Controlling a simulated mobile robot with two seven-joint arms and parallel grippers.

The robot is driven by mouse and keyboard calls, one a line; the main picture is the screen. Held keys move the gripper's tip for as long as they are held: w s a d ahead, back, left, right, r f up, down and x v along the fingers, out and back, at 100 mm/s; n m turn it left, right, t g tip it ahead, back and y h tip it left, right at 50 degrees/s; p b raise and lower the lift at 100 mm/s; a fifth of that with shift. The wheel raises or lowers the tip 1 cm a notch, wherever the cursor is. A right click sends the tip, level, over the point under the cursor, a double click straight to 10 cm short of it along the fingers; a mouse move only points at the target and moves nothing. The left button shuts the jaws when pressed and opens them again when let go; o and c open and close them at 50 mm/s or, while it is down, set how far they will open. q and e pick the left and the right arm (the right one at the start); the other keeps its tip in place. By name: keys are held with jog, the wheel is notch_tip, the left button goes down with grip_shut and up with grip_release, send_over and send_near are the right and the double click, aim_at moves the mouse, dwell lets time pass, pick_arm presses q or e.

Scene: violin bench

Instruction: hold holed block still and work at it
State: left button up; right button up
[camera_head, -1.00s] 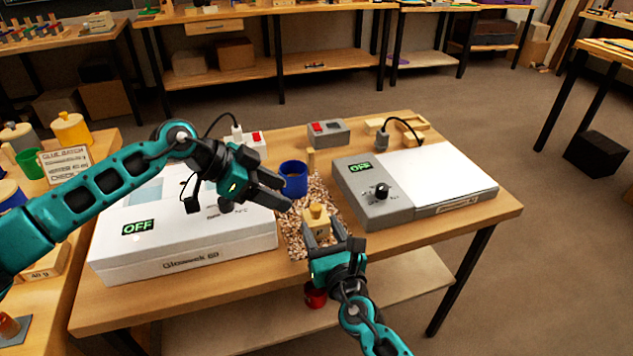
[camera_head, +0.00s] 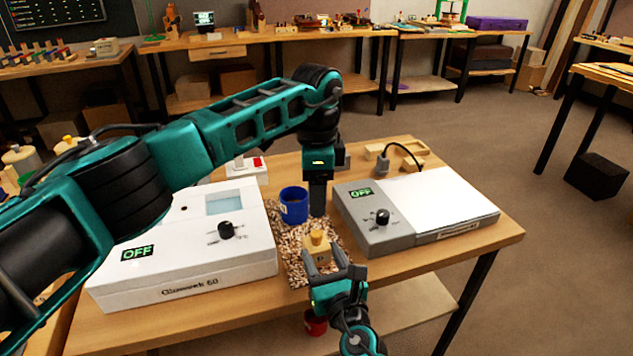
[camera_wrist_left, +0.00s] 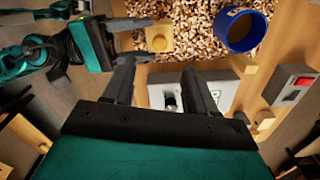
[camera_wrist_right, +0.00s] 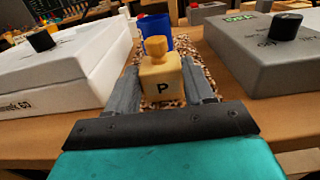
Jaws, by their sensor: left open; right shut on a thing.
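A pale wooden block (camera_head: 316,252) marked "P", with a round yellowish knob on top, stands upright at the front of a bed of wood shavings. My right gripper (camera_head: 335,268) is shut on it from the front; the right wrist view shows the block (camera_wrist_right: 161,82) between the two fingers. No hole in the block can be made out. My left gripper (camera_head: 318,205) is open and empty, pointing down just right of the blue cup and behind the block. In the left wrist view, the block (camera_wrist_left: 160,40) lies beyond its spread fingers, apart from them.
A blue cup (camera_head: 293,206) stands on the shavings (camera_head: 292,240). A white box (camera_head: 180,255) reading OFF is at left, and a grey device (camera_head: 372,230) reading OFF at right. A grey box with a red switch (camera_wrist_left: 296,90) is behind. A red object (camera_head: 315,322) is below the table edge.

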aim_at(316, 233)
pick_arm(q)
notch_tip(316, 233, down, 10)
jog(key=shift+r, duration=0.1)
jog(key=shift+c, duration=0.5)
grip_shut()
dwell(0.5)
